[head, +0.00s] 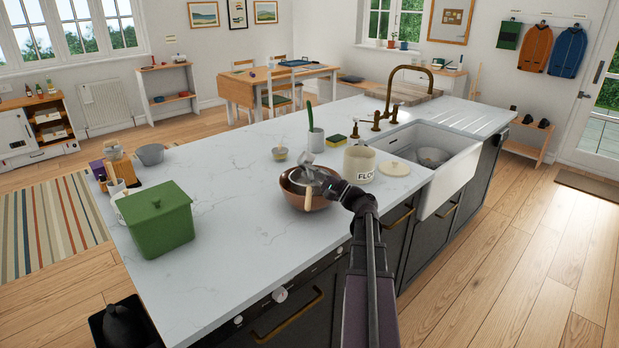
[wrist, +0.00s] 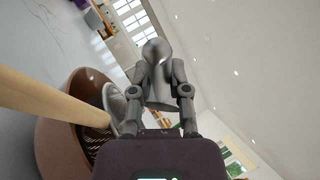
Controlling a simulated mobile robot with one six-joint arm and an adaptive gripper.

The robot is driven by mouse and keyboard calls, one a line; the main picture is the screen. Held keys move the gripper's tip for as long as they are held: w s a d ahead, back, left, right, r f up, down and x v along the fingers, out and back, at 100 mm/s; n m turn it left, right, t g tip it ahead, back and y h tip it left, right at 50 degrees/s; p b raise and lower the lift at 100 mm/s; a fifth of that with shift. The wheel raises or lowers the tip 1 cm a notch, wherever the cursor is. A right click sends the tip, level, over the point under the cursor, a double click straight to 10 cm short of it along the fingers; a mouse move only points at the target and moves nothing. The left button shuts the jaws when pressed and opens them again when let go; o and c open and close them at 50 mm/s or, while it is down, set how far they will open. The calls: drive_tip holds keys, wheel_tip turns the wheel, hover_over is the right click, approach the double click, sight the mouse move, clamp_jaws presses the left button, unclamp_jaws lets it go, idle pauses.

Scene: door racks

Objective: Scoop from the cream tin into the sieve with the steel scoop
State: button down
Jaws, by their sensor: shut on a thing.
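The cream tin (head: 359,165), lettered "FLO", stands open on the island; its lid (head: 394,168) lies beside it to the right. A copper bowl (head: 318,204) stands left of the tin, with the sieve (head: 308,199) resting in it. In the wrist view, the sieve's mesh (wrist: 97,133) and pale wooden handle (wrist: 45,97) show at the left over the bowl (wrist: 62,150). My gripper (head: 325,183) is above the bowl's right side. It is shut on the steel scoop (wrist: 158,51), which is over or beside the sieve. Whether the scoop holds anything cannot be told.
A green lidded box (head: 157,222) and a grey bowl (head: 151,154) stand on the left. A small bowl (head: 280,154), a pot with a green-handled tool (head: 316,140) and a sponge (head: 336,140) stand behind. The sink (head: 450,175) is right. The front-middle worktop is clear.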

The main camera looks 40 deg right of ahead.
drive_tip(key=shift+s+d+f+m+t+h+b, duration=0.15)
drive_tip(key=shift+m+t+h+b, duration=0.25)
drive_tip(key=shift+m+t+b, duration=0.7)
drive_tip(key=shift+d+m+t+h+b, duration=0.15)
drive_tip(key=shift+m+t+h+b, duration=0.35)
drive_tip(key=shift+m+t+b, duration=0.1)
drive_tip(key=shift+s+d+f+m+t+b, duration=0.1)
drive_tip(key=shift+f+m+t+b, duration=0.3)
drive_tip(key=shift+b, duration=0.5)
drive_tip(key=shift+s+r+m+t+h+b, duration=0.15)
drive_tip(key=shift+s+m+t+h+b, duration=0.15)
drive_tip(key=shift+m+t+h+b, duration=0.4)
drive_tip(key=shift+w+r+n+y+p, duration=0.15)
drive_tip(key=shift+n+y+p, duration=0.15)
drive_tip(key=shift+n+y, duration=0.25)
